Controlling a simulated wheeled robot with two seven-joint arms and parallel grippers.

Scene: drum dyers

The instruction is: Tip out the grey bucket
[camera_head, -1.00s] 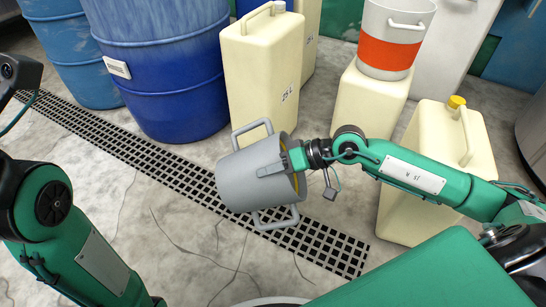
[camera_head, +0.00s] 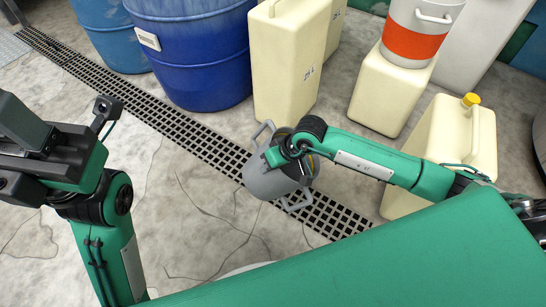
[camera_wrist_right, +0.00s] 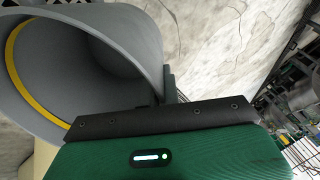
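The grey bucket (camera_head: 266,182) has two side handles and is held in the air above the floor grate, tilted, its base toward the lower left in the head view. My right gripper (camera_head: 290,152) is shut on its wall at the rim; my forearm hides part of the mouth. In the right wrist view the bucket (camera_wrist_right: 135,40) shows its open mouth, with a yellow band (camera_wrist_right: 22,75) inside. I see nothing pouring out. My left gripper (camera_head: 30,135) is raised at the left edge, away from the bucket; its fingers are not clear.
A black floor grate (camera_head: 190,130) runs diagonally under the bucket. Blue drums (camera_head: 195,55) and cream jerrycans (camera_head: 290,65) stand behind it. A cream can with yellow cap (camera_head: 425,140) is under my right arm. A white and orange container (camera_head: 415,40) stands on another can. Floor at left is open.

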